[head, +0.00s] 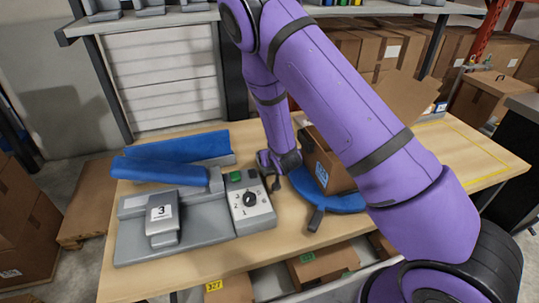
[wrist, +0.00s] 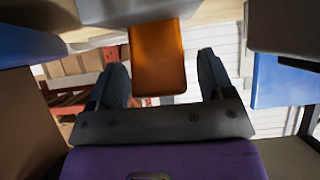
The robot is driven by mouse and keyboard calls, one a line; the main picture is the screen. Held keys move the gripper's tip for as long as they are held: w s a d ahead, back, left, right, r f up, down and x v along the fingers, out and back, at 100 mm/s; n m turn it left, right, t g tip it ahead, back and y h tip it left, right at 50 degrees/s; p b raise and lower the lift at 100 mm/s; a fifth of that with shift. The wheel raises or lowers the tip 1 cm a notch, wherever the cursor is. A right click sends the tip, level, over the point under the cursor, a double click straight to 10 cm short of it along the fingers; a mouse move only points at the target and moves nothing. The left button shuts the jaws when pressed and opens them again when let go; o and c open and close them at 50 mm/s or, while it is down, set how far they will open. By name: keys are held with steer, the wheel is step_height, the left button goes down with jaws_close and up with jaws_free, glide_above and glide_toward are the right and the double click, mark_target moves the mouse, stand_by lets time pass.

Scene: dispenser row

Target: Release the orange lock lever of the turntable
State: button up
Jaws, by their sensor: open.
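The orange lock lever (wrist: 157,65) hangs down from a grey block (wrist: 135,12) at the top of the wrist view, which looks inverted. My gripper (wrist: 162,72) is open, with one finger on each side of the lever and a visible gap on both sides. In the head view my gripper (head: 274,175) is low at the left edge of the blue turntable (head: 345,202), and the lever is not visible there. A cardboard box (head: 322,163) with a blue label sits on the turntable. My arm hides part of both.
A dark handle (head: 316,218) sticks out at the turntable's front. The table's front left (head: 150,278) is bare.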

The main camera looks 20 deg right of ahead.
steer(key=v, duration=1)
steer(key=shift+r, duration=0.25)
steer(key=s+d+r+g, duration=0.1)
steer(key=s+r, duration=0.2)
steer(key=r, duration=0.4)
steer(key=s+d+r+m+g, duration=0.1)
steer(key=s+r, duration=0.1)
steer(key=r, duration=0.6)
steer(key=s+d+r+g, duration=0.1)
steer(key=s+d+r, duration=0.15)
steer(key=r, duration=0.45)
steer(key=s+r+g, duration=0.1)
steer(key=s+r, duration=0.3)
steer(key=s, duration=0.3)
steer(key=s+d+r+g, duration=0.1)
steer(key=s+r, duration=0.3)
steer(key=s, duration=0.4)
steer(key=s+d+r+n+g, duration=0.1)
steer(key=s+r, duration=0.3)
steer(key=s, duration=0.4)
steer(key=shift+s+d+r, duration=0.2)
steer(key=shift+r, duration=0.2)
